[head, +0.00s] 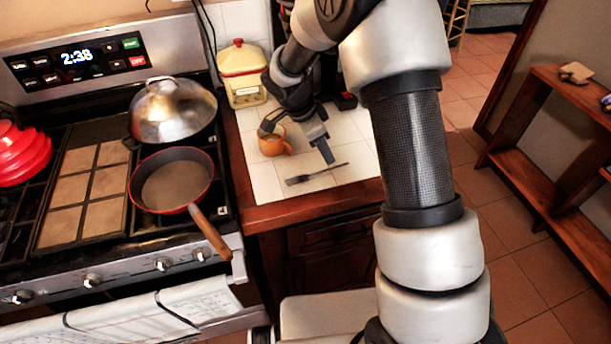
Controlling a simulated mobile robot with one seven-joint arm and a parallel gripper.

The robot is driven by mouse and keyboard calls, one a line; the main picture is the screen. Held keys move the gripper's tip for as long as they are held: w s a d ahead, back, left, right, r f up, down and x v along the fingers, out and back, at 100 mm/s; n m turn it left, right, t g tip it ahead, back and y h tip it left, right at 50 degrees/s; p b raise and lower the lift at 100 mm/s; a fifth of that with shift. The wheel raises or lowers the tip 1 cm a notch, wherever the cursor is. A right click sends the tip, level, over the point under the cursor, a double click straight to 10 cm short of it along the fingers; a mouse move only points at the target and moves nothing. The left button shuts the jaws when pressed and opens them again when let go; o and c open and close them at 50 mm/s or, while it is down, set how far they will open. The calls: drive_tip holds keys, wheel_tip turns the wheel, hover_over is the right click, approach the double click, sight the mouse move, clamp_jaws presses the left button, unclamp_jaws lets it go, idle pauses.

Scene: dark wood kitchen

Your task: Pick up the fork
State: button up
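The dark fork (315,174) lies flat on the white tiled counter (264,180), near its wooden front edge. Its wider end points left and its thin handle points right. My gripper (298,143) is pointed down over the counter with its two fingers spread apart and nothing visible between them. The right finger's tip is just above the fork's handle in the picture; the exact height gap cannot be told. The left finger appears over the orange mug (273,146), which stands behind and left of the fork.
A wooden shelf (560,150) stands right, across open floor.

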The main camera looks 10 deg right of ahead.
sight(332, 168)
drive_tip(key=shift+a+p+x, duration=0.15)
drive_tip(key=shift+p+x, duration=0.1)
drive_tip(key=shift+x, duration=1.45)
drive_tip(key=shift+a+p+x, duration=0.15)
drive_tip(key=shift+p+x, duration=0.1)
drive_tip(key=shift+x, duration=1.45)
clamp_jaws()
